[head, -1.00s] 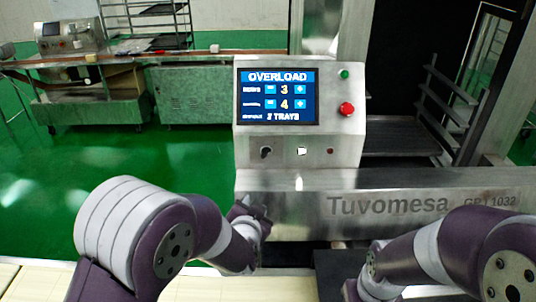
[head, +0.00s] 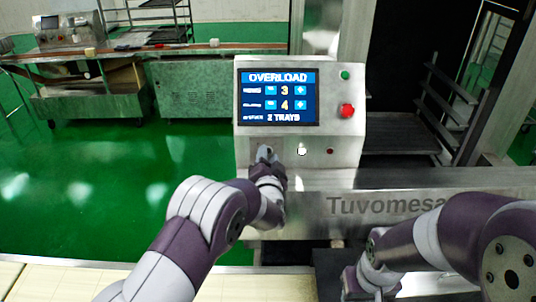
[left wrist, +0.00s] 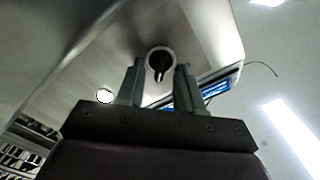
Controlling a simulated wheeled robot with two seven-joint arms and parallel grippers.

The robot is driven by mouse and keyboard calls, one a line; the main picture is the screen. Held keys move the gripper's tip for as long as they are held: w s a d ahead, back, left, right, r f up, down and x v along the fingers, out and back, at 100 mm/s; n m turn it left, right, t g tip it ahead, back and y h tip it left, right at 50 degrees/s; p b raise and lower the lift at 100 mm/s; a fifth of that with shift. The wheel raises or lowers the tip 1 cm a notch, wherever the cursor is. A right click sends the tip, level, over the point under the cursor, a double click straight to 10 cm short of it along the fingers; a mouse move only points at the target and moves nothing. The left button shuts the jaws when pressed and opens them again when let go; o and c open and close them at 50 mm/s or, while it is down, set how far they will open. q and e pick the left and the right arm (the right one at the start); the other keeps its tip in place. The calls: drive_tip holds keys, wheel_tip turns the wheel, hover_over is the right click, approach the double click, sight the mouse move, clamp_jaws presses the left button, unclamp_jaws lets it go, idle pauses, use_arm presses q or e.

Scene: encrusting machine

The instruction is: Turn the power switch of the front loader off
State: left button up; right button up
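The front loader (head: 345,178) is a steel machine with a lit screen (head: 278,97) reading "OVERLOAD". Its power switch, a dark rotary knob in a round steel ring, shows in the left wrist view (left wrist: 160,63). In the head view my left gripper (head: 265,153) covers the knob at the panel's lower left. In the left wrist view the two fingers (left wrist: 158,80) are apart, with the knob showing between and just beyond their tips. I cannot tell whether they touch it. My right gripper (head: 358,284) is low, right of centre, largely hidden by its arm.
A red button (head: 347,111), a green button (head: 345,75) and a white switch (head: 301,149) are on the same panel. A tray rack (head: 440,110) stands to the right. Another machine (head: 68,35) stands at the back left. Green floor is clear at the left.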

use_arm(q)
drive_tip(key=shift+w, duration=0.3)
clamp_jaws()
